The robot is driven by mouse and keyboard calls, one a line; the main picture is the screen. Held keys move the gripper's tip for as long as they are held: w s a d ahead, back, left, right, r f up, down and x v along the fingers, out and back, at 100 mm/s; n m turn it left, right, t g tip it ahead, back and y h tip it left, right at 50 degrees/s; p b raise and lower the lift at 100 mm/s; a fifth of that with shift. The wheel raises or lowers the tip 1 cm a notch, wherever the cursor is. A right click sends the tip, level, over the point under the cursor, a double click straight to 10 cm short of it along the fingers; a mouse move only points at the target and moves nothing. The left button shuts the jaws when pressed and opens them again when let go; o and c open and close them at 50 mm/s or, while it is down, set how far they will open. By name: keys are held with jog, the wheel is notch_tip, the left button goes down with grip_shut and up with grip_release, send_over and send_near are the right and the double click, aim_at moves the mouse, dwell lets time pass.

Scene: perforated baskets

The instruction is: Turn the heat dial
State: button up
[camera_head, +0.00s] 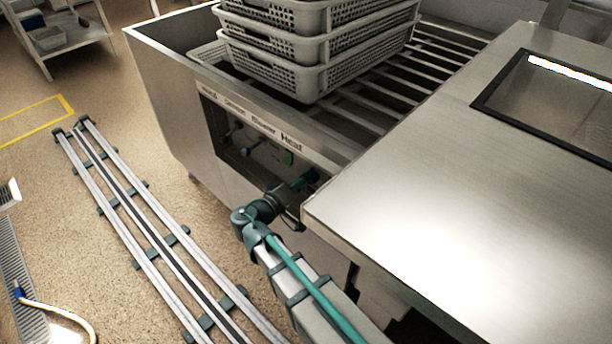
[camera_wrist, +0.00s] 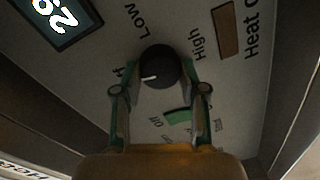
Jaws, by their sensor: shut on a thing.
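The heat dial is a round black knob (camera_wrist: 158,66) with a white pointer mark, on a pale panel in the wrist view. The words "Low" and "High" are printed around it, and the pointer is toward the lower left in that picture. My gripper (camera_wrist: 160,88) has one finger on each side of the knob and is shut on it. In the head view my gripper (camera_head: 305,181) reaches the recessed control panel (camera_head: 240,150) under the "Heat" label, and it hides the dial there.
A digital display (camera_wrist: 55,20) and a green switch (camera_wrist: 177,115) are close to the dial. Stacked perforated baskets (camera_head: 305,80) stand on the rollers above the panel. A steel counter (camera_head: 450,190) is close on the right of my arm. Floor rails (camera_head: 150,230) run at left.

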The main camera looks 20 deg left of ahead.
jog(key=shift+n+p, duration=0.65)
jog(key=shift+n, duration=0.45)
jog(key=o, duration=1.1)
jog(key=shift+o, duration=0.2)
jog(key=v, duration=1.2)
jog(key=shift+w, duration=0.1)
jog(key=x, duration=1.1)
jog(key=shift+w+d, duration=0.2)
jog(key=shift+w, duration=0.15)
